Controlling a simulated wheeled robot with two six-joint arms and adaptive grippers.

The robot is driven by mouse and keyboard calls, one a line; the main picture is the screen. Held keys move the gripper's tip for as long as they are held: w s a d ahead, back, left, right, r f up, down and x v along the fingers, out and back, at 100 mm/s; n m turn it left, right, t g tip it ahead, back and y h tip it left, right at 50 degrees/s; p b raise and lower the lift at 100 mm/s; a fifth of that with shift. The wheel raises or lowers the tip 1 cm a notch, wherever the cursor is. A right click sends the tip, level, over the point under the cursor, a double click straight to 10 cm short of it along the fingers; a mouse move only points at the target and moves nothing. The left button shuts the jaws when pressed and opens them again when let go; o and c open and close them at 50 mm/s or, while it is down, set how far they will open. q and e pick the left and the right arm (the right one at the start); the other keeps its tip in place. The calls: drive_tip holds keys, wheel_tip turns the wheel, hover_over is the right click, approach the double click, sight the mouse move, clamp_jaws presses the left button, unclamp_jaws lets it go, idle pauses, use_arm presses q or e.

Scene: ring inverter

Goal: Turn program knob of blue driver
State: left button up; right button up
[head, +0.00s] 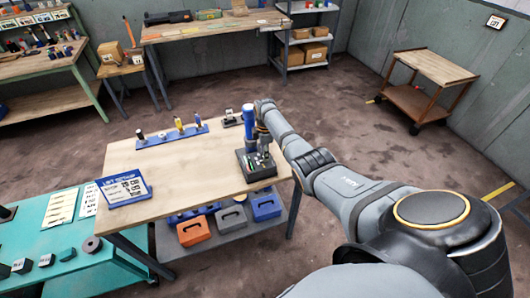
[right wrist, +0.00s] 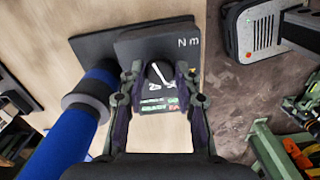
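The blue driver (head: 249,118) stands upright at the right end of the wooden table, on a dark base (head: 258,172). In the right wrist view its blue body (right wrist: 70,132) runs along the left. Beside it is a dark panel (right wrist: 165,42) marked "Nm", with a small dial bearing a white pointer (right wrist: 158,72) and a lit readout below. My right gripper (right wrist: 160,70) is open, its two fingers on either side of the dial. I cannot tell whether the fingertips touch it. In the head view the right gripper (head: 263,143) is small, close beside the driver. My left gripper is not in view.
A blue rack (head: 172,137) with several upright tools stands at the table's back. A blue sign (head: 124,188) stands at the left edge. Orange, grey and blue cases (head: 195,231) sit on the shelf below. The table's middle (head: 190,175) is clear.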

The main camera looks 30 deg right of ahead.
drive_tip(key=o, duration=0.4)
wheel_tip(320, 180, up, 12)
idle(0.4)
idle(0.3)
